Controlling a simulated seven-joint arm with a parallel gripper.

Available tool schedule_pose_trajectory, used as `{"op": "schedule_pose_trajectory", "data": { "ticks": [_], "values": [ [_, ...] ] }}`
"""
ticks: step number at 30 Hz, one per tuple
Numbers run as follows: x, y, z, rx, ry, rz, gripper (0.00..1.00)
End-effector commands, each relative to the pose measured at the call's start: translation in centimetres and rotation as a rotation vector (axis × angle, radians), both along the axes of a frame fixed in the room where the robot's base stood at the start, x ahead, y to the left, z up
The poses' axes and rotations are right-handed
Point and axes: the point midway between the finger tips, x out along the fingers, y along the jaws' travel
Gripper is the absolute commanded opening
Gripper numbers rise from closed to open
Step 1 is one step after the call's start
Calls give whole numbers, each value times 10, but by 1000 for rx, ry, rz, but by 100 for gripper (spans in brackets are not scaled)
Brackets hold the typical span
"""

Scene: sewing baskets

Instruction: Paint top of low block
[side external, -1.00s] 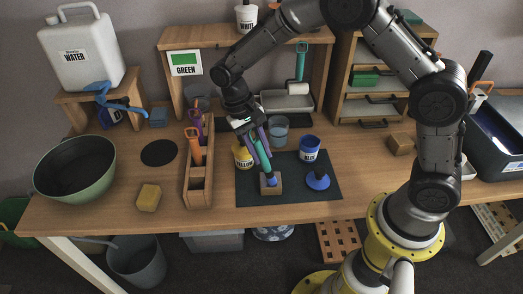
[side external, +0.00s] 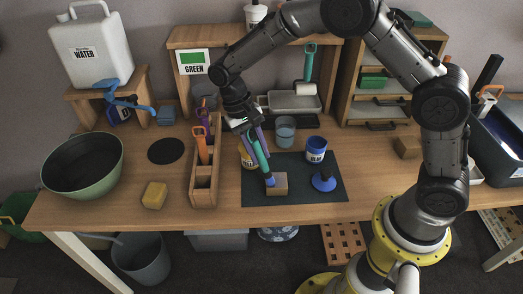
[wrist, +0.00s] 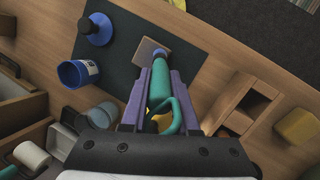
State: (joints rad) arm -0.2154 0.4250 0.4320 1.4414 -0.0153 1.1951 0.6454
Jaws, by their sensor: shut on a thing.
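The low block (side external: 279,187) is a small wooden block on the dark mat (side external: 325,197). Its visible faces look brown, and it also shows in the wrist view (wrist: 146,47). My gripper (side external: 258,141) has purple fingers, shut on a teal-handled brush (side external: 262,160). In the wrist view, the fingers of my gripper (wrist: 161,85) flank the teal handle (wrist: 166,98). The brush slants down, its blue end at the left part of the block's top. I cannot tell whether it touches. The brush and fingers hide part of the block.
A blue labelled pot (side external: 316,150) and a blue round-based thing (side external: 324,181) stand right of the block. A yellow pot (side external: 246,158) is close behind the brush. A wooden tool rack (side external: 204,190) stands left of the mat. A GREEN sign (side external: 194,62) hangs behind.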

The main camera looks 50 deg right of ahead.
Motion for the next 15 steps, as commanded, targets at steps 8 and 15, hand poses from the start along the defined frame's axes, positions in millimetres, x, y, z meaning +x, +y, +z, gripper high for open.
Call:
{"op": "schedule_pose_trajectory", "data": {
  "ticks": [8,15],
  "values": [
    [0,0,0,0,0,0,0],
    [-1,-7,0,-1,0,-2,0]
  ]
}}
